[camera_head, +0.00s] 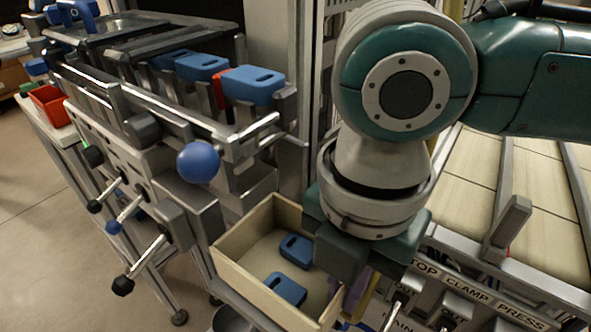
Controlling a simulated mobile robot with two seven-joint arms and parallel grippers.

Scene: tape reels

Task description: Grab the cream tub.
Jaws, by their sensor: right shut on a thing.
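The cream tub (247,284) is an open box in the lower middle, with blue slotted blocks (297,250) inside it. My right gripper (352,272) points down at the tub's right side, and its arm comes in from the upper right. It is shut on the tub at that side. The fingertips and the tub's right wall are mostly hidden by the gripper body and wrist. My left gripper is not in view.
A metal machine with a blue ball knob (198,162) and several black-tipped levers stands left of the tub. Blue blocks (253,85) sit on its top. A labelled panel (470,285) and a pale slatted surface (540,190) lie to the right. Open floor shows at far left.

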